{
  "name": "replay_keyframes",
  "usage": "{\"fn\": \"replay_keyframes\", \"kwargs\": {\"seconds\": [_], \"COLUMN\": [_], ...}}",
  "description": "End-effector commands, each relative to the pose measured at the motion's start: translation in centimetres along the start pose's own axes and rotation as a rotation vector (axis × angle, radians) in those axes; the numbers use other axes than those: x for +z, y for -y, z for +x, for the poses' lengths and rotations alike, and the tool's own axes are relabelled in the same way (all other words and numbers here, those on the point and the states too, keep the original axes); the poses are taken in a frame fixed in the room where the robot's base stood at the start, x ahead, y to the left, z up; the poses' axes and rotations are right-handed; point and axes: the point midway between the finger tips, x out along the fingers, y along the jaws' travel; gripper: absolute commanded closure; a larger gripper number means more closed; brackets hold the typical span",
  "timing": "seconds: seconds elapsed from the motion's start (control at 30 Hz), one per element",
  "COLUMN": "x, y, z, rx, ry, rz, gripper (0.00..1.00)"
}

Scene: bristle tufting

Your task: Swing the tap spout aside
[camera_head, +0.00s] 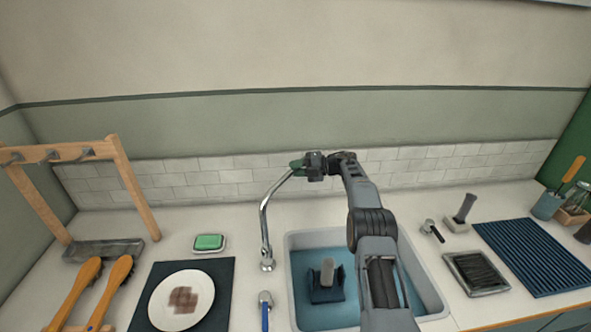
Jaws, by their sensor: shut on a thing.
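The tap spout (266,212) is a chrome curved pipe rising from its base (267,264) on the counter, left of the sink. It arches up to the right, and its far end has a green part (296,165). My gripper (308,166) is at that green end and is shut on the spout. The fingertips are small and dark, so the exact contact is hard to see. The sink (437,301) lies below, holding blue water and a dark block with a grey handle (327,272).
A plate with a brown patch (205,291) lies on a dark mat at the left, near a green sponge in a dish (209,242) and a wooden rack (135,195). A blue-handled tool (265,312) stands left of the sink. A ribbed blue mat (530,255) lies right.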

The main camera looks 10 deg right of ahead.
Motion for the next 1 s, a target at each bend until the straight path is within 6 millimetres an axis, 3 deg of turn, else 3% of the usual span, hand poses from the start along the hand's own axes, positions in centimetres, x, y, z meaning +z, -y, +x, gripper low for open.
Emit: {"fn": "replay_keyframes", "kwargs": {"seconds": [0.2,0.23,0.47,0.77,1.0], "x": [-0.1,-0.1,-0.1,-0.1,0.0], "y": [0.3,0.3,0.1,0.1,0.3], "z": [0.1,0.1,0.1,-0.1,-3.5], "rx": [-0.003,-0.003,-0.001,0.0,0.0], "ry": [-0.006,-0.006,-0.005,-0.003,0.0], "rz": [0.004,0.004,0.002,0.0,-0.001], "gripper": [1.0,0.74,0.52,0.51,0.51]}}
